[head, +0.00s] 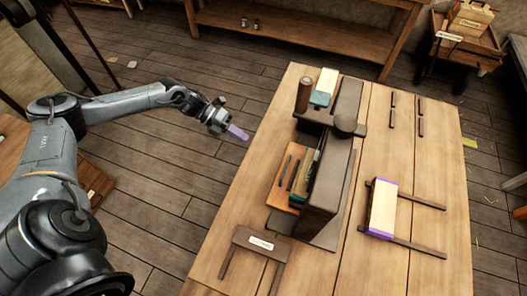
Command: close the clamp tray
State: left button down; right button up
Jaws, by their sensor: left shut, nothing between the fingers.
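A dark brown press (327,190) stands on the wooden table. An orange-brown board with two dark strips (287,178) sticks out of its left side, beside several dark, green and tan upright slabs (312,172). A cream block with purple ends (382,208) sits across two dark rails on the right. I cannot tell for sure which of these is the clamp tray. My left gripper (238,132) is shut and empty, with pale purple fingertips. It is left of the press, apart from it, near the table's left edge. My right gripper is out of view.
A dark upright cylinder (304,95), a teal piece (320,98) and a cream block (327,80) stand at the table's far end. A dark labelled frame (261,243) lies at the near left. Short dark bars (392,110) lie far right. The table (400,270) is bare at near right.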

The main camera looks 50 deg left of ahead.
pick_arm(q)
send_near(284, 159)
jog(key=d+f, duration=0.1)
jog(key=w+d+f, duration=0.1)
jog(key=d+f, duration=0.1)
jog(key=shift+f+p, duration=0.35)
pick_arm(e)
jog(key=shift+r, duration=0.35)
pick_arm(q)
jog(key=shift+w+d+f, duration=0.1)
jog(key=shift+w+d, duration=0.35)
jog(key=shift+d, duration=0.4)
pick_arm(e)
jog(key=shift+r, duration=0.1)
pick_arm(q)
jog(key=shift+w+d+b, duration=0.15)
jog(key=shift+w+d, duration=0.15)
jog(key=shift+d, duration=0.3)
jog(key=shift+w+d+b, duration=0.1)
jog(key=shift+w+d, duration=0.15)
jog(key=shift+d, duration=0.35)
jog(key=shift+w+d+b, duration=0.15)
jog(key=shift+w+d, duration=0.15)
jog(key=shift+d, duration=0.3)
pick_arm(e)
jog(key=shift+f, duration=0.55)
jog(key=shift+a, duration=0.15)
pick_arm(q)
jog(key=shift+a, duration=0.2)
